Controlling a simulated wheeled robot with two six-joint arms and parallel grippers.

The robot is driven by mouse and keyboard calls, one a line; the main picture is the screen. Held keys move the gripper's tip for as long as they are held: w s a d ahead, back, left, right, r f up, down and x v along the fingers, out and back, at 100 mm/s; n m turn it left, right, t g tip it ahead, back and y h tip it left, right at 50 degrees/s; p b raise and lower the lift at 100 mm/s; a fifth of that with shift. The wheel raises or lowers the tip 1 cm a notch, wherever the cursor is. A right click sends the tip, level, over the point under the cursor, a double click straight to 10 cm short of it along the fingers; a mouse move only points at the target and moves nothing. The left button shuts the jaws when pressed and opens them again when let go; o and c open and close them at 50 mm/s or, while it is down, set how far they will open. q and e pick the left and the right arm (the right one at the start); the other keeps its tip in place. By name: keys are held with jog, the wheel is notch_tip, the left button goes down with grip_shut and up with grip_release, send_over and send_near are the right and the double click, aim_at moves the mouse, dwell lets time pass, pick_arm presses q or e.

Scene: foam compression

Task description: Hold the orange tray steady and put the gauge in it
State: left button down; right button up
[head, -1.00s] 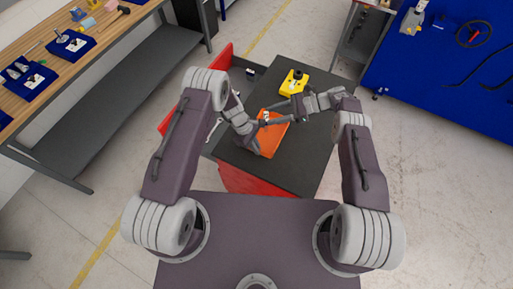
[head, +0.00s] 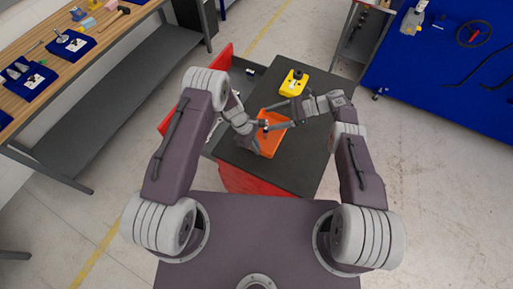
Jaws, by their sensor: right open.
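The orange tray (head: 270,145) lies on the dark top of the red cart, partly covered by both of my grippers. My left gripper (head: 262,124) is at the tray's left side near its far half; whether its fingers are shut on the tray wall is too small to tell. My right gripper (head: 270,119) is open, reaching in from the right over the far part of the tray. A small dark spot shows in the tray by the fingertips; I cannot tell whether it is the gauge.
The cart top right of the tray is clear.

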notch_tip(320, 180, up, 10)
dwell(0.5)
pick_arm(q)
jog(key=c, duration=1.6)
grip_release()
jog(key=shift+o, duration=0.2)
jog(key=v, duration=1.2)
